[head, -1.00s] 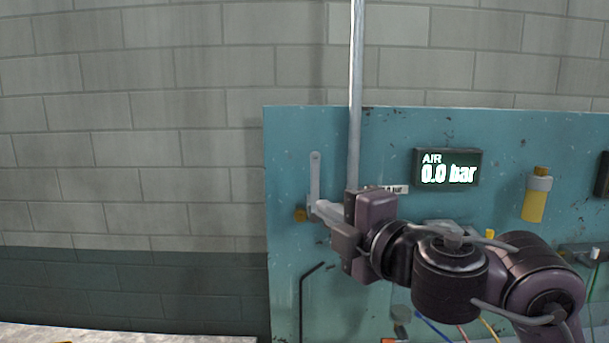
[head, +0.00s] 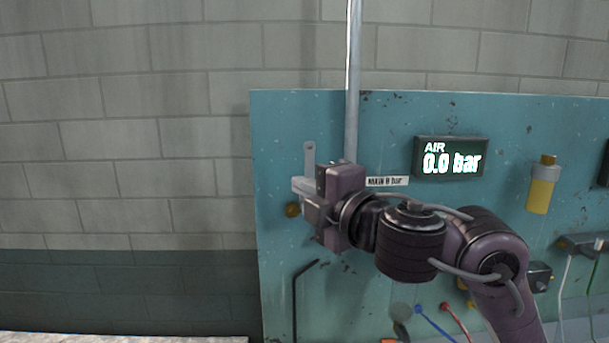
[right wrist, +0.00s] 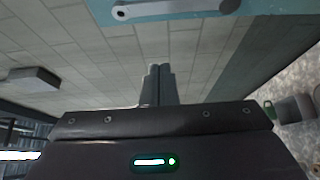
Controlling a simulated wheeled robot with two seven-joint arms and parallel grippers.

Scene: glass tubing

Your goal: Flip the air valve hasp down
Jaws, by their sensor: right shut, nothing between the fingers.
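The air valve hasp is a pale grey flat lever (head: 309,154) with a hole near its top end, standing upright at the left side of the teal panel (head: 278,140). Its lower part is hidden behind my gripper. In the right wrist view the hasp (right wrist: 178,9) crosses the top edge in front of a strip of teal. My right gripper (head: 298,186) is shut and empty, its fingers pointing left across the lower part of the hasp. In the wrist view the closed fingers (right wrist: 158,70) stop below the hasp, with a visible gap. My left gripper is not in view.
An air display (head: 450,157) reads 0.0 bar. A brass knob (head: 292,210) and a black bent rod (head: 296,295) lie below. A yellow cylinder (head: 540,188) is at right. Left of the panel is clear.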

